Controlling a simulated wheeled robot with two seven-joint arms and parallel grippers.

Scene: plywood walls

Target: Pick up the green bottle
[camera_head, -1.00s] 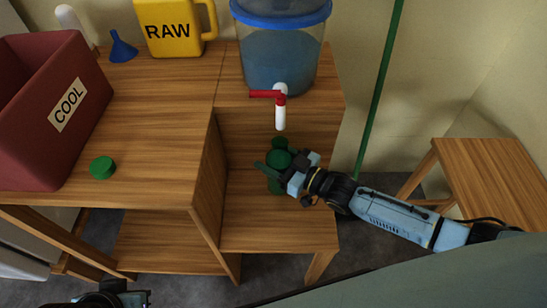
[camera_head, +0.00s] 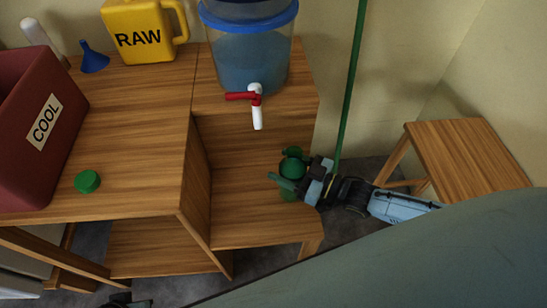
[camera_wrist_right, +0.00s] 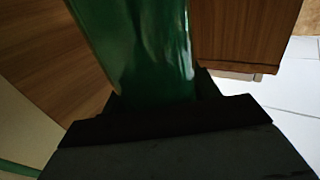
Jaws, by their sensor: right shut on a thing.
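The green bottle (camera_head: 292,169) is in the head view, over the right part of the low wooden shelf, to the right of and below the white tap. My right gripper (camera_head: 288,166) is shut on it, reaching in from the right. In the right wrist view the green bottle (camera_wrist_right: 140,45) fills the space above the dark gripper body. I cannot tell from these views whether its base touches the shelf. A small dark part of my left gripper (camera_head: 125,301) shows at the bottom edge of the head view, too cut off to read its jaws.
A blue-lidded water container (camera_head: 248,55) with a red-handled tap (camera_head: 257,108) stands behind the low shelf. A green cap (camera_head: 87,181), red COOL box (camera_head: 35,125), blue funnel (camera_head: 93,58) and yellow RAW jug (camera_head: 142,32) are on the left tabletop. A wooden stool (camera_head: 465,160) stands right.

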